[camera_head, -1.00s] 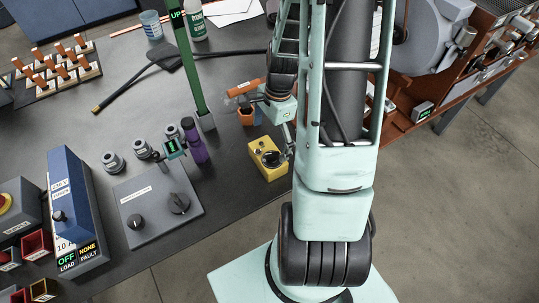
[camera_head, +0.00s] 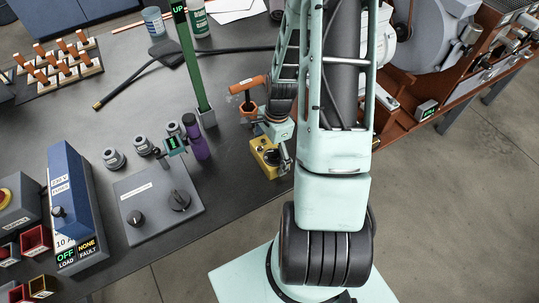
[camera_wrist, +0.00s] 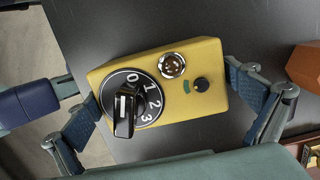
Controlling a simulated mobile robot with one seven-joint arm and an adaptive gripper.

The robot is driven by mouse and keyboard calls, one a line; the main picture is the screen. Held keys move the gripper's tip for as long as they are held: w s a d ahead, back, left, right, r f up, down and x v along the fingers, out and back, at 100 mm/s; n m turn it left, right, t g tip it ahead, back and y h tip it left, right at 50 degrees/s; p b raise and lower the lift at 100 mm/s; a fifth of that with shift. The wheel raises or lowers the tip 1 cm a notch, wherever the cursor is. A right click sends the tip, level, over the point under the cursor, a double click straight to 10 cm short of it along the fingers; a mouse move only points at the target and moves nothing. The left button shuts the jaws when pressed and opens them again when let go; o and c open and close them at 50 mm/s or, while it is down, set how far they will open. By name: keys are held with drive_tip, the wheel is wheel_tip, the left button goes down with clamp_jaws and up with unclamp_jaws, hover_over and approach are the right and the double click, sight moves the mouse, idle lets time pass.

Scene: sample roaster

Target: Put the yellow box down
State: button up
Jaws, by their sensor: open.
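The yellow box (camera_head: 266,158) stands on the dark table near its front edge. My gripper (camera_head: 271,146) is just above the box. In the wrist view the fingers of my gripper (camera_wrist: 170,108) are spread at the left and right ends of the box. The left finger is close to the box's end; I cannot tell whether it touches. Part of the box is hidden by the gripper in the head view.
A purple bottle (camera_head: 197,138) and a green post (camera_head: 192,65) stand left of the box. An orange-handled tool sits in a brown holder (camera_head: 248,110) behind it. A grey panel with knobs (camera_head: 158,203) lies further left. The table's front edge is close.

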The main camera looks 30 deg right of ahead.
sight(269, 148)
drive_tip(key=c, duration=1.5)
drive_tip(key=shift+o, duration=0.2)
drive_tip(key=shift+r, duration=0.15)
drive_tip(key=shift+r+p, duration=0.45)
drive_tip(key=r+p, duration=0.2)
drive_tip(key=r, duration=0.1)
drive_tip(key=shift+s+a+r+p, duration=0.15)
drive_tip(key=shift+s+p, duration=0.05)
drive_tip(key=shift+p, duration=0.1)
drive_tip(key=s+a+r+p, duration=0.1)
drive_tip(key=s+r+p, duration=0.1)
drive_tip(key=r, duration=0.1)
drive_tip(key=s+a+r+p, duration=0.1)
drive_tip(key=r+p, duration=0.1)
drive_tip(key=shift+s+a+r, duration=0.25)
drive_tip(key=shift+s+a, duration=0.05)
drive_tip(key=s+a+r+p, duration=0.3)
drive_tip(key=s+a, duration=0.1)
drive_tip(key=s, duration=0.1)
drive_tip(key=shift+s+p, duration=0.3)
drive_tip(key=shift+p, duration=0.1)
drive_tip(key=shift+a+p, duration=0.15)
drive_tip(key=shift+p, duration=0.5)
